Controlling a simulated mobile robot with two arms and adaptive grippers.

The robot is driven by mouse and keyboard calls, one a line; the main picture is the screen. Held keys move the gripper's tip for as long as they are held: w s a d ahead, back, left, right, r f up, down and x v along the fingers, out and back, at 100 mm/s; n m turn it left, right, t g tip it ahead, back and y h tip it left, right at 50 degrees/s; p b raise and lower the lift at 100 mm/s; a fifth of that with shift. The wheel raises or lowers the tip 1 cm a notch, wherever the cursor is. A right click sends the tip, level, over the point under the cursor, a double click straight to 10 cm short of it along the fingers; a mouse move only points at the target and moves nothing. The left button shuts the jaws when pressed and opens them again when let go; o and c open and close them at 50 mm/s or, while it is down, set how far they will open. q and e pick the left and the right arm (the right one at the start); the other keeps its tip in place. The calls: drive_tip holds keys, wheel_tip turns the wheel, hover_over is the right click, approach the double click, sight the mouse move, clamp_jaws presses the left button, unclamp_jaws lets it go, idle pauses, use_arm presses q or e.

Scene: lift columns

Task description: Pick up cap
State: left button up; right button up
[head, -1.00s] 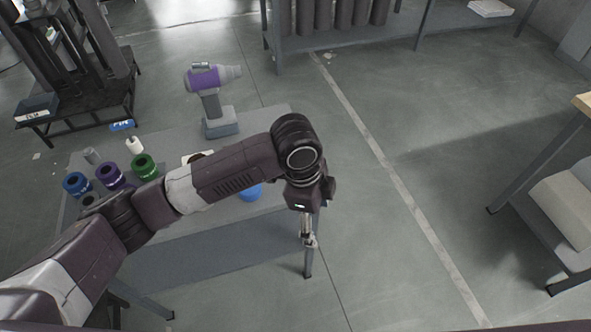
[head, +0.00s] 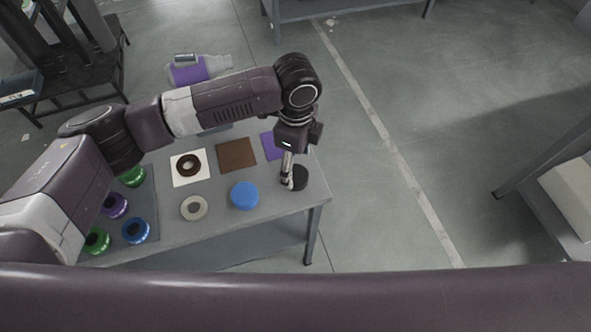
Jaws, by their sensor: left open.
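A round blue cap-like piece (head: 244,195) lies on the grey table. A round black cap-like piece (head: 301,178) lies to its right, near the table's right edge. I cannot tell which of them is the cap. My left gripper (head: 288,184) points down at the left side of the black piece and partly overlaps it in the view. It is open, and I cannot tell whether it touches the piece. My right gripper is out of view.
A beige ring (head: 194,208) lies left of the blue piece. Behind are a white square with a brown ring (head: 189,166), a brown square (head: 236,155) and a purple square (head: 271,146). Several coloured spools (head: 135,230) stand at left. A purple-grey tool (head: 188,74) stands at the back.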

sight(296, 174)
use_arm(q)
wheel_tip(296, 174, down, 4)
drive_tip(key=shift+w+r+p, duration=0.1)
drive_tip(key=shift+r+p, duration=0.1)
drive_tip(key=shift+p, duration=0.5)
drive_tip(key=shift+w+a+f, duration=0.1)
drive_tip(key=shift+w+f, duration=0.05)
drive_tip(key=shift+f, duration=0.75)
drive_tip(key=c, duration=1.3)
drive_tip(key=shift+r, duration=0.1)
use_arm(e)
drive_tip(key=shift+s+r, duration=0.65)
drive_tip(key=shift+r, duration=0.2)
